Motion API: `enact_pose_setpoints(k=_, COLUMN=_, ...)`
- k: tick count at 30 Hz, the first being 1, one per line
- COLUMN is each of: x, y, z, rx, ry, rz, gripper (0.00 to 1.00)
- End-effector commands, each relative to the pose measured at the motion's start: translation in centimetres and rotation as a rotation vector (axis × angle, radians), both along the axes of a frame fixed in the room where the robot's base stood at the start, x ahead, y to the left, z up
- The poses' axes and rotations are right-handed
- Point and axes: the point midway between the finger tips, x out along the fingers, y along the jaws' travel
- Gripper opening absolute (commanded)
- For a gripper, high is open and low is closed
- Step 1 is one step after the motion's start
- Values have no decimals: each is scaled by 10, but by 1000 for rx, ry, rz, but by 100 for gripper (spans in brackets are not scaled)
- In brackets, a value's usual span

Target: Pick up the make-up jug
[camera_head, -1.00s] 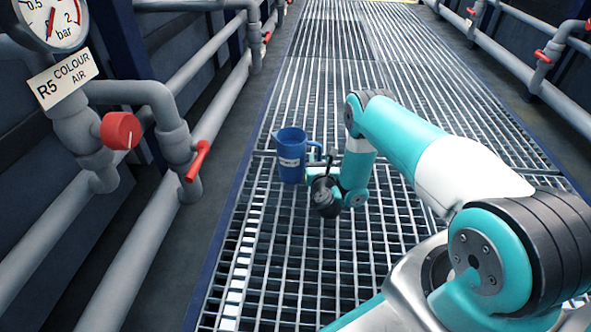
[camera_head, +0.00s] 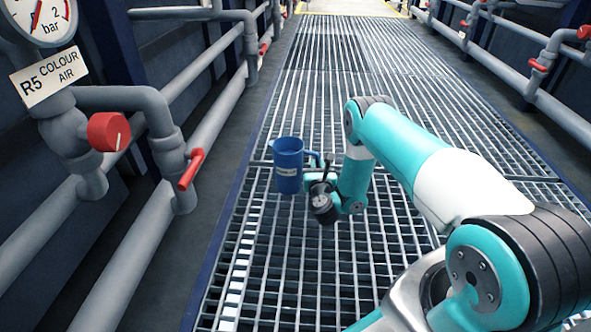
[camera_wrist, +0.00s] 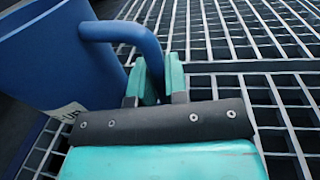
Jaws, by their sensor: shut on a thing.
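The make-up jug is a blue jug (camera_head: 288,160) with a pale label on its side, upright to the left of my arm's end in the head view. In the wrist view the jug (camera_wrist: 50,55) fills the upper left, and its curved handle runs down between the two teal fingers. My gripper (camera_wrist: 157,82) is shut on the handle. In the head view my gripper (camera_head: 318,163) reaches the jug's handle side, partly hidden by my wrist. I cannot tell from these views whether the jug's base touches the grating.
The walkway is open metal grating (camera_head: 300,260), with clear room ahead and around the jug. Grey pipes with a red valve knob (camera_head: 108,131), a red lever (camera_head: 190,169) and a gauge line the left. A sign (camera_head: 48,77) reads R5 COLOUR AIR. More pipes run along the right.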

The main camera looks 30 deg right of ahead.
Motion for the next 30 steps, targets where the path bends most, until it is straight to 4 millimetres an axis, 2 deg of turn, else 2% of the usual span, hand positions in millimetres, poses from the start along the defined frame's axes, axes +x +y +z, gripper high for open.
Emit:
enact_pose_setpoints(k=8, x=1, y=0, z=8, rx=0, ry=-4, rz=0, gripper=0)
enact_pose_setpoints(k=14, x=1, y=0, z=31, rx=1, ry=-4, rz=0, gripper=0)
enact_pose_setpoints(k=20, x=1, y=0, z=74, rx=0, ry=-4, rz=-1, gripper=0)
enact_pose_setpoints(k=24, x=1, y=0, z=114, rx=0, ry=-4, rz=-1, gripper=0)
enact_pose_setpoints(k=30, x=1, y=0, z=162, rx=0, ry=-4, rz=-1, gripper=0)
